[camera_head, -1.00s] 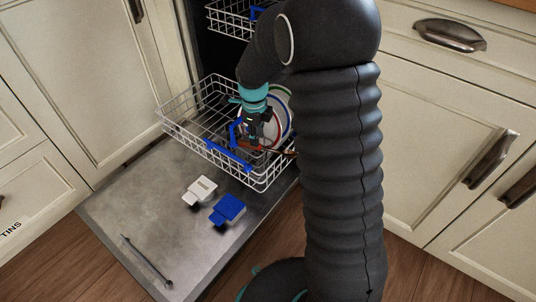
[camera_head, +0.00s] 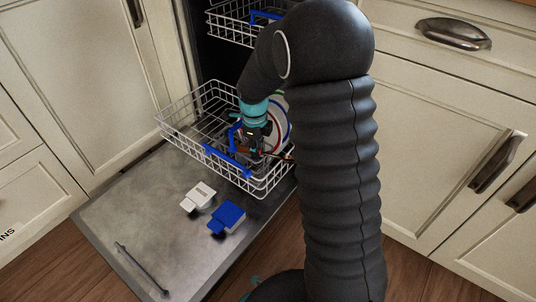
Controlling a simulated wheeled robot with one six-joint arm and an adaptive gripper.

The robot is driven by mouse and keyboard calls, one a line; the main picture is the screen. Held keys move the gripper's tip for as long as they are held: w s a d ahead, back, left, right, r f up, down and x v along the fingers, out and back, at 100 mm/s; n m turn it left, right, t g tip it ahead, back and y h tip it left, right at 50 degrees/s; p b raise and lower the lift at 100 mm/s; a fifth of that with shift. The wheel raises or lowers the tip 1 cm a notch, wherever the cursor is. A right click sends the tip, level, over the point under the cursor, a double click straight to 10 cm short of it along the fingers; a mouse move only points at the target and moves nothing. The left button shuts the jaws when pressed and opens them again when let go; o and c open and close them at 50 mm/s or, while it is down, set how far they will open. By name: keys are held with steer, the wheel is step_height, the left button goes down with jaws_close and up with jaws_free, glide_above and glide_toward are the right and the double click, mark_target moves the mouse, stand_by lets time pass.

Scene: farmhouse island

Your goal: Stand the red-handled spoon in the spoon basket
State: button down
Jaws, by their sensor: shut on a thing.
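My gripper (camera_head: 254,146) is inside the lower dishwasher rack, pointing down near the rack's front right. It is shut on a thin reddish-brown and dark thing (camera_head: 275,155), apparently the red-handled spoon, which sticks out to the right of the jaws. My gripper and arm hide part of it. A blue upright part (camera_head: 234,136) stands just left of my gripper; it may be the spoon basket, but it is too small and covered to be sure.
The white wire lower rack (camera_head: 180,118) has a blue front bar (camera_head: 228,161). Plates (camera_head: 279,122) stand behind my gripper. The open door (camera_head: 140,205) carries a white piece (camera_head: 198,196), a blue piece (camera_head: 227,217) and a dark rod (camera_head: 142,269). An upper rack (camera_head: 228,22) is above.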

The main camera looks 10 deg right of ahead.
steer(key=shift+r, duration=0.1)
steer(key=shift+r+p, duration=1.75)
steer(key=shift+r, duration=0.65)
